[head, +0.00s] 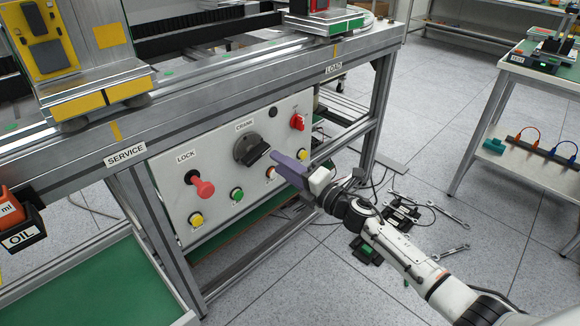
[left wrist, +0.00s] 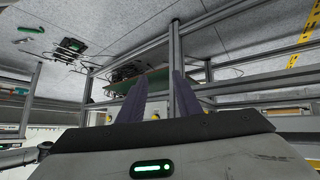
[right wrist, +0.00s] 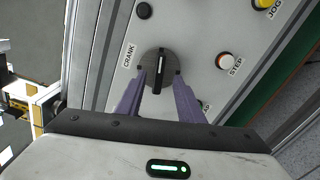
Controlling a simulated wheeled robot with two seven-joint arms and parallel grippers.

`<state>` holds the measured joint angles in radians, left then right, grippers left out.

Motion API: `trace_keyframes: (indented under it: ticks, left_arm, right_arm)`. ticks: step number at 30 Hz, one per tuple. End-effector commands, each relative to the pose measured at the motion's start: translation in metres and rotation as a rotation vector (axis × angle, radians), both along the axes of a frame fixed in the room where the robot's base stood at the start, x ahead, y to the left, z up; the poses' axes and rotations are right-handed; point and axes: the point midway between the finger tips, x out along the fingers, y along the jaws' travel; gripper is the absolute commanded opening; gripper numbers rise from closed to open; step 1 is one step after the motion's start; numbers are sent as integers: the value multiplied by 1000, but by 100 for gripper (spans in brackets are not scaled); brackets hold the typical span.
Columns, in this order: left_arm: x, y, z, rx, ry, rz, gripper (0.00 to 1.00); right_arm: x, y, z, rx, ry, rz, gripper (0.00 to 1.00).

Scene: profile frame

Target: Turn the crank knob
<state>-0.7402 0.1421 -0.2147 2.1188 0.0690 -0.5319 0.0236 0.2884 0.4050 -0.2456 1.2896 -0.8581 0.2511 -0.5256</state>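The crank knob is a dark round dial with a raised bar, on the pale control panel under the CRANK label. It shows in the head view (head: 250,149) and in the right wrist view (right wrist: 159,66). My right gripper (head: 276,157) faces the knob from the front right. In the right wrist view its two purple fingers (right wrist: 159,77) are open, one on each side of the bar's near end; I see no contact. My left gripper shows only in the left wrist view (left wrist: 159,76), open and empty, away from the panel.
The panel (head: 215,170) also carries a red LOCK knob (head: 203,187), a red switch (head: 297,122) and several coloured buttons close to the crank. Metal frame posts (head: 375,110) stand right of it. Tools and cables lie on the floor at right.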

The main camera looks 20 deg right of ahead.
Motion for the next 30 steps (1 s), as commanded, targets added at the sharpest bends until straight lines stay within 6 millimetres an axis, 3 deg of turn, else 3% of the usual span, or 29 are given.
trace_keyframes:
  ticks: [3,7,24,28,30]
  left_arm:
    - [1,1,1,6,3,-2,31]
    - [2,1,2,8,2,-3,31]
    - [3,2,3,8,-2,-2,31]
    - [4,2,3,8,-3,-2,31]
    - [4,2,3,8,-3,-2,31]
  right_arm:
    - [-18,-6,0,-1,2,0,34]
    - [-28,-10,0,-1,0,1,34]
    - [-32,-10,-1,7,4,0,34]
    - [-51,0,-19,131,64,-30,34]
    - [-75,10,-39,283,145,-74,34]
